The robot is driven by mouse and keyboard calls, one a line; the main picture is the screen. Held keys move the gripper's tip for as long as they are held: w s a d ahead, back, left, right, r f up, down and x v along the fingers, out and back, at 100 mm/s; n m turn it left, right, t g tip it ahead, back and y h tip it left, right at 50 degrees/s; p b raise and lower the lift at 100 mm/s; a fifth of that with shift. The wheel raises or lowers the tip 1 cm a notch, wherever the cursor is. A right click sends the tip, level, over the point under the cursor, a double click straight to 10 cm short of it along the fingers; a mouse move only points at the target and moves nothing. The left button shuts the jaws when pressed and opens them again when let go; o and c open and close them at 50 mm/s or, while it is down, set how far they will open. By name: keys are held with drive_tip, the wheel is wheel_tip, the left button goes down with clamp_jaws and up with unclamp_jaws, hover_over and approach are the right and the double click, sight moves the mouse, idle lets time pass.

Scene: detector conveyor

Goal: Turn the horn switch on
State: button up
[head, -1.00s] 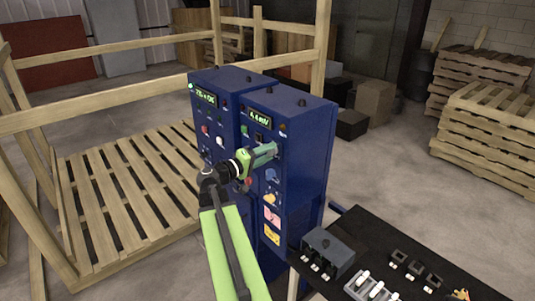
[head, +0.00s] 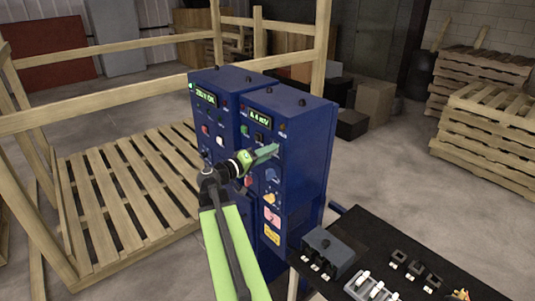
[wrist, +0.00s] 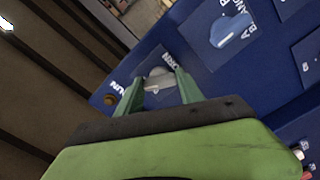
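My gripper (head: 274,149) reaches the front of the right blue cabinet (head: 300,170), below its lit green display. In the wrist view my gripper (wrist: 160,88) has its two green fingers apart, one on each side of a pale rotary switch (wrist: 160,84). Small gaps seem to show between the fingers and the switch. Lettering beside this switch is only partly legible; it looks like part of "HORN" and "RUN". In the head view the gripper hides the switch.
A larger blue-grey knob (wrist: 230,30) marked with A and B sits near the gripper on the same panel. A black table (head: 385,250) with switch boxes stands at the right. A wooden pallet (head: 125,190) and timber frame stand left.

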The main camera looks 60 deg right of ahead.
drive_tip(key=o, duration=0.4)
drive_tip(key=v, duration=1.7)
drive_tip(key=shift+a+f, duration=0.1)
drive_tip(key=shift+a, duration=0.1)
drive_tip(key=w+a+f+n+t+y+b, duration=0.1)
drive_tip(key=w+a+f+n+t+y, duration=0.15)
drive_tip(key=w+a+f, duration=0.45)
drive_tip(key=w+a+f+n+t+y, duration=0.2)
drive_tip(key=w+a+f+t+y, duration=0.15)
drive_tip(key=a+f, duration=0.65)
drive_tip(key=a+f+n+y, duration=0.1)
drive_tip(key=a+f+y, duration=0.1)
drive_tip(key=a, duration=0.6)
drive_tip(key=a+f+n+y, duration=0.2)
drive_tip(key=a+y, duration=0.3)
drive_tip(key=a, duration=0.3)
drive_tip(key=a+f+n+y, duration=0.2)
drive_tip(key=a+f+y, duration=0.2)
drive_tip(key=a, duration=0.4)
drive_tip(key=shift+s+a+f, duration=0.1)
drive_tip(key=shift+a, duration=0.3)
